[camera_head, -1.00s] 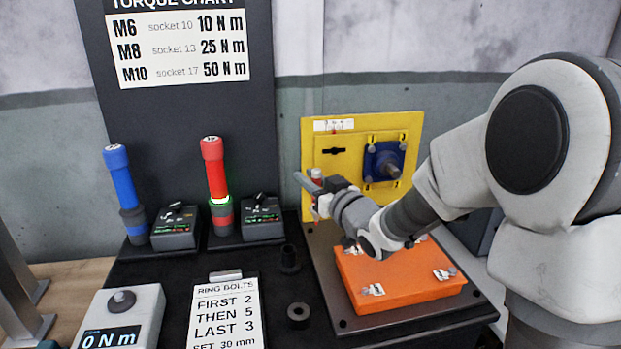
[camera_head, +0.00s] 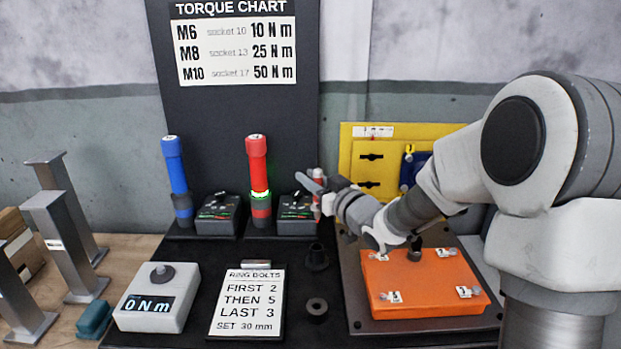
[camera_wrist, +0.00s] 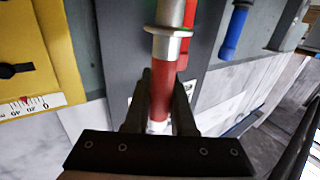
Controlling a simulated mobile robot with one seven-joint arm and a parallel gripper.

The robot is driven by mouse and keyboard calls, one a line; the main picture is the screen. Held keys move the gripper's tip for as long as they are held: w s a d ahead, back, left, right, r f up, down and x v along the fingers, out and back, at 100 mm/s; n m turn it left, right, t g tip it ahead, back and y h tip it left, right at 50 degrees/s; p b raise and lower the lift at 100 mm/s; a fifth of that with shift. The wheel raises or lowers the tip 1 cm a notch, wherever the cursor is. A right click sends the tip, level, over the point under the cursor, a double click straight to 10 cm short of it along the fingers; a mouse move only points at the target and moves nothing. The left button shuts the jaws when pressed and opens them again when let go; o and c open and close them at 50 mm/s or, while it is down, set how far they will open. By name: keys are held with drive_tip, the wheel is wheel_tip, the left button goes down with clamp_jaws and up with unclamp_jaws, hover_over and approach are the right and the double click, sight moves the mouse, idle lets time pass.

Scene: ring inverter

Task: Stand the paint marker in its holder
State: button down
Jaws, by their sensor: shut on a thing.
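My gripper (camera_head: 322,184) is shut on the paint marker (camera_head: 317,194), a slim red and silver stick. A small black cup-like piece (camera_head: 316,258) stands on the dark bench below the gripper. A flat black ring-like piece (camera_head: 317,308) lies nearer. I cannot tell which, if either, is the marker's holder.
A red torque wrench (camera_head: 257,165) and a blue one (camera_head: 174,165) stand upright behind, beside small dark boxes. An orange box (camera_head: 425,285) lies right, below the yellow panel (camera_head: 350,150). A white card (camera_head: 248,300) and a 0 N m meter (camera_head: 155,297) are in front.

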idle(0.4)
wheel_tip(320, 180, down, 11)
drive_tip(key=b, duration=1)
drive_tip(key=shift+f+b, duration=0.1)
drive_tip(key=shift+b, duration=0.2)
drive_tip(key=c, duration=0.7)
unclamp_jaws()
